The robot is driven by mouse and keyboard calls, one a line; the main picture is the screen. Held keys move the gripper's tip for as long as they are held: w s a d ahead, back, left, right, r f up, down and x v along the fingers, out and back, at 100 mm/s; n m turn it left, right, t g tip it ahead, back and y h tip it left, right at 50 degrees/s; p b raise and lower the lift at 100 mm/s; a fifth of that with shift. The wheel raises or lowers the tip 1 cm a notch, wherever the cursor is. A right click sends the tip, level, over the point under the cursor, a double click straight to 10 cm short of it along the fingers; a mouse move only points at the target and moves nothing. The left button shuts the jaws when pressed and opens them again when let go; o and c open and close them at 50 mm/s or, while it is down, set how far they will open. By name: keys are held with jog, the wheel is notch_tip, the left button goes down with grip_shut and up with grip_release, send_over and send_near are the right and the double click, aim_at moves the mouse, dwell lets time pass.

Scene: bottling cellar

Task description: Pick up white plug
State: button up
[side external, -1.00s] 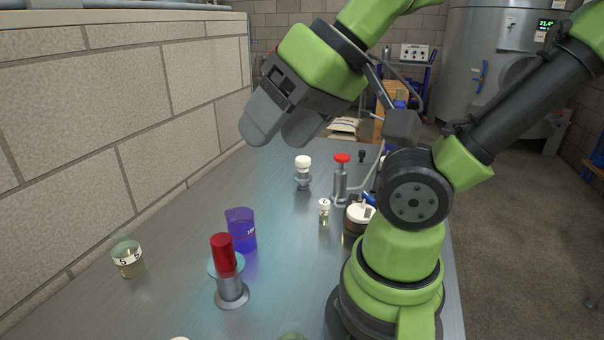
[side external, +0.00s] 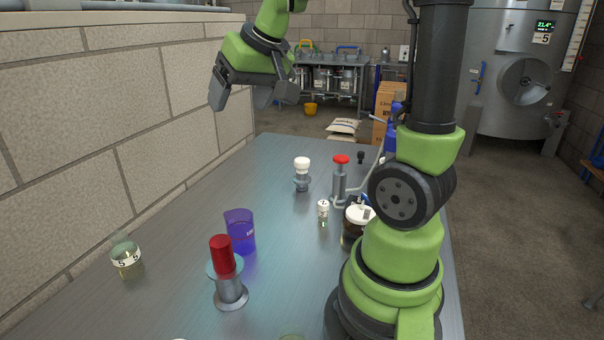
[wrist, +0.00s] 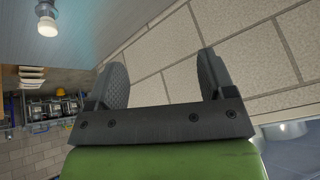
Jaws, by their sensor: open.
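The white plug (side external: 302,163) sits upright on top of a small grey, rounded holder (side external: 302,183) toward the far part of the steel table. In the wrist view the white plug (wrist: 47,26) shows at the upper left, with its holder above it at the picture's edge. My gripper (side external: 241,96) is open and empty, high above the table's far left side, near the block wall. It is well apart from the plug. In the wrist view my gripper (wrist: 163,68) has both fingers spread, with only the wall between them.
A red-topped metal valve (side external: 340,180) stands right of the plug. A small numbered vial (side external: 323,212) and a white-lidded jar (side external: 359,217) are nearer. A purple beaker (side external: 240,231), a red cylinder on a metal stand (side external: 223,256) and a numbered bottle (side external: 126,256) stand toward the front. The left-middle table is clear.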

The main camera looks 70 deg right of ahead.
jog(key=w+d+f+m+g+h, duration=0.15)
jog(key=d+f, duration=0.35)
jog(key=d, duration=0.5)
jog(key=g, duration=0.1)
send_near(304, 160)
jog(key=w+f, duration=0.1)
jog(key=f, duration=0.1)
jog(key=shift+m+g+h, duration=0.25)
jog(key=shift+m, duration=0.2)
jog(key=x, duration=0.4)
jog(key=shift+s+d+f, duration=0.1)
jog(key=shift+d+f, duration=0.1)
jog(key=shift+d, duration=0.1)
jog(key=shift+w+x, duration=0.1)
jog(key=shift+x, duration=1.45)
jog(key=shift+w+x, duration=0.15)
jog(key=shift+x, duration=1.4)
jog(key=shift+a, duration=0.15)
jog(key=shift+c, duration=0.4)
jog(key=shift+r, duration=0.1)
jog(key=c, duration=1)
